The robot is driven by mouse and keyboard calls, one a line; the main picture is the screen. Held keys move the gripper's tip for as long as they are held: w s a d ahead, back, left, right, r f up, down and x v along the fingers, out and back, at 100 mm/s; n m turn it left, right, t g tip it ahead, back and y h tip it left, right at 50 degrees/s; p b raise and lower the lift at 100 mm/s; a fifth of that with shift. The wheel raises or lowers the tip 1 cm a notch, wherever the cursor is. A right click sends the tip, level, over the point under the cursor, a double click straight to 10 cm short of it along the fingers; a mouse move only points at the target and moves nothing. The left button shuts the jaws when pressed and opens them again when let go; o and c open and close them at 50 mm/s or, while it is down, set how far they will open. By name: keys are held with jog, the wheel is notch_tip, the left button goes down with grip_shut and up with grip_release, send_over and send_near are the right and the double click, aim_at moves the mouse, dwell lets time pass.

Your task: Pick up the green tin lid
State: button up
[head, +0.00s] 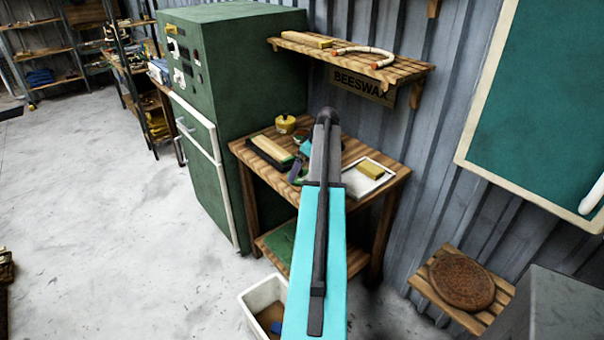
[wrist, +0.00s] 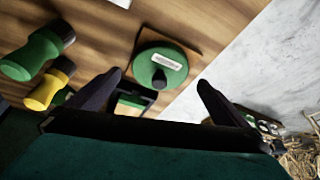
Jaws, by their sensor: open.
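The green tin lid (wrist: 160,66) is a round green disc with a pale label and a dark knob. In the wrist view it lies on a brown wooden surface (wrist: 105,35), near an edge. My gripper (wrist: 159,79) is open and empty. Its two dark fingers are spread, with the lid ahead of them and roughly between them in the picture; I cannot tell the distance. In the head view my arm covers part of the wooden table (head: 390,178), and I cannot make out the lid there.
A green item (wrist: 38,52) and a yellow item (wrist: 50,84), both dark-ended, lie left of the lid. A yellow pot (head: 285,124) and a white tray (head: 360,187) with a yellow block stand on the table. A green cabinet (head: 235,75) stands left. A shelf (head: 400,68) hangs above.

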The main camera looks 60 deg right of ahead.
aim_at(301, 173)
jog(key=shift+p+x, duration=0.45)
jog(key=shift+x, duration=1.05)
jog(key=c, duration=1.1)
jog(key=shift+r, duration=0.15)
jog(key=shift+r+b, duration=1.05)
jog(key=shift+r, duration=0.6)
jog(key=s+a+b, duration=0.1)
jog(key=s+a, duration=0.2)
jog(key=s, duration=0.1)
jog(key=s+a+r+b, duration=0.1)
jog(key=s+a+b, duration=0.1)
jog(key=s, duration=0.3)
jog(key=s+a+b, duration=0.1)
jog(key=s+a, duration=0.3)
jog(key=shift+s+r, duration=0.15)
jog(key=shift+r, duration=0.1)
